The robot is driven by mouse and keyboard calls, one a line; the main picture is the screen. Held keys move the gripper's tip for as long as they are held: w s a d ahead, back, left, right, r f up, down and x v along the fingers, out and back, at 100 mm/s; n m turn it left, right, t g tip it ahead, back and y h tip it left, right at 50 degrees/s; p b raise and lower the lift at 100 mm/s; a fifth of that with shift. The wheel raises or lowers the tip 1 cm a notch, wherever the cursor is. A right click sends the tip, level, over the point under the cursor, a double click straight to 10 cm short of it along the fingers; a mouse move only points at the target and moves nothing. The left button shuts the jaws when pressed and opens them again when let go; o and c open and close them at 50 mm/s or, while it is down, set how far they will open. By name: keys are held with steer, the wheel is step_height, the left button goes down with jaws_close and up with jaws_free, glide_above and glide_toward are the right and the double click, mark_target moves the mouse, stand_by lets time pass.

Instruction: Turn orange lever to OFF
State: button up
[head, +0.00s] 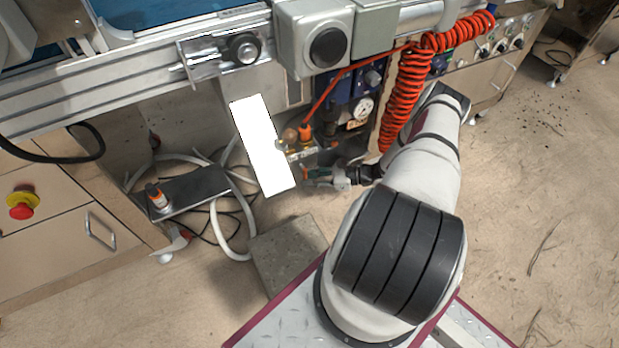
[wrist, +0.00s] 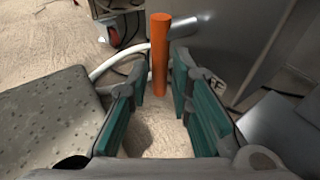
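The orange lever (wrist: 160,55) stands upright in the wrist view, a plain rod between the two fingertips with a gap on each side. My gripper (wrist: 158,82) is open, its teal pads facing each other, and neither visibly touches the lever. In the head view my gripper (head: 316,177) is small, low beside the machine, just below the brass valve fittings (head: 290,141). A small orange piece at its tip there seems to be the lever, partly hidden. I cannot read any ON or OFF marking.
A white panel (head: 262,146) hangs left of the gripper. A coiled red hose (head: 405,100) hangs near my arm, and a pressure gauge (head: 363,108) sits above. A grey stone block (head: 288,255) stands on the floor; it also shows at left in the wrist view (wrist: 48,115).

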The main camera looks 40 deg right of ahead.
steer(key=v, duration=1.2)
stand_by(0.6)
